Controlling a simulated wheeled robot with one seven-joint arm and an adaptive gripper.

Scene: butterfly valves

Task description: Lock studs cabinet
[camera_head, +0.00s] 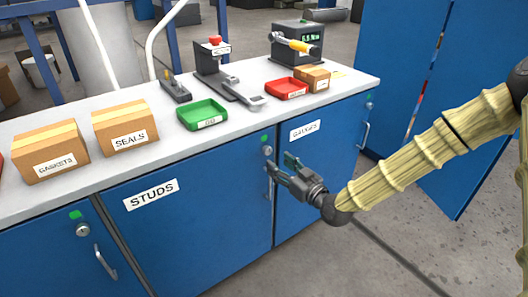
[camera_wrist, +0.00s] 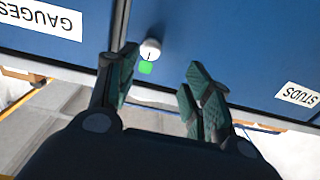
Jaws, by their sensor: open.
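The studs cabinet has a blue door (camera_head: 200,225), which looks closed, with a white STUDS label (camera_head: 151,194). Its round lock (camera_head: 267,151) is near the door's upper right corner, below a small green mark (camera_head: 264,139). The door handle is partly hidden behind my gripper. My gripper (camera_head: 281,164) is open and empty in front of the lock area. In the wrist view, which is upside down, the lock (camera_wrist: 150,50) and green mark (camera_wrist: 146,68) appear between my spread fingers (camera_wrist: 163,64), nearer the left one. I cannot tell whether a finger touches the door.
The GAUGES cabinet (camera_head: 325,170) adjoins on the right, with its own lock and handle. Another cabinet (camera_head: 45,265) is at left. The worktop (camera_head: 150,165) above holds cardboard boxes, a green tray (camera_head: 203,113) and a red tray (camera_head: 286,88). Open floor lies at lower right.

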